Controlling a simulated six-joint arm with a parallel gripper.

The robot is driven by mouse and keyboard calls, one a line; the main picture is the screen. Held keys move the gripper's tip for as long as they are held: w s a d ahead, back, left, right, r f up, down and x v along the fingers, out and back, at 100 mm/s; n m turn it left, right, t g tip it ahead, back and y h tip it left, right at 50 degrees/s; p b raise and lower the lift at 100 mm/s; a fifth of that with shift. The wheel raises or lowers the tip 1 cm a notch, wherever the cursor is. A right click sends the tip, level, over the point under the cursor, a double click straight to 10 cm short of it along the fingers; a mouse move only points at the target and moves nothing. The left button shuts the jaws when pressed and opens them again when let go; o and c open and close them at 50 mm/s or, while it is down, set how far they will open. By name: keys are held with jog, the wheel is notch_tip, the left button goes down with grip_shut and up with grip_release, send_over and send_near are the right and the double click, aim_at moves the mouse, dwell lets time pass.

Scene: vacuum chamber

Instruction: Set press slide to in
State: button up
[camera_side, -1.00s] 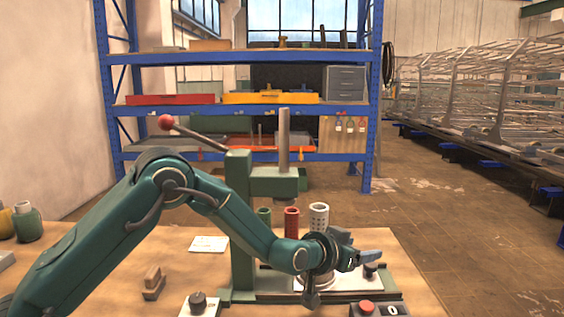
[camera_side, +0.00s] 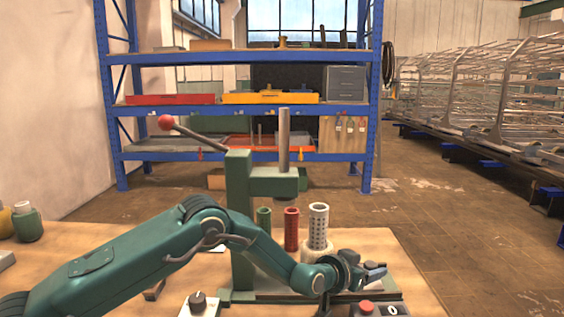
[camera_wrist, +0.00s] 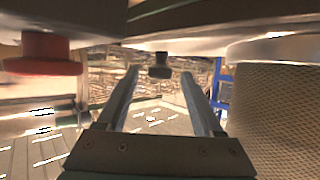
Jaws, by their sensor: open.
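The green press (camera_side: 239,215) stands upright on the bench, with its lever and red knob raised at upper left. The slide's rail base (camera_side: 272,296) runs left to right at the press foot. My gripper (camera_side: 377,271) is low over the right end of this base, pointing right and covering much of the slide. In the wrist view, my gripper (camera_wrist: 158,75) is open. A small dark knob (camera_wrist: 159,70) shows between the fingertips, apparently just beyond them. I cannot tell whether either finger touches it. The wrist picture appears upside down.
A red button (camera_side: 366,307) is close on the near side; it also shows in the wrist view (camera_wrist: 40,55). A white perforated cylinder (camera_side: 318,222), a red one (camera_side: 291,228) and a green one (camera_side: 264,217) stand behind my arm. A dark dial (camera_side: 198,300) is at the front.

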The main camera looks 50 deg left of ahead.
jog(key=shift+w+f, duration=0.1)
jog(key=shift+w, duration=0.1)
jog(key=shift+c, duration=0.3)
grip_shut()
dwell(1.2)
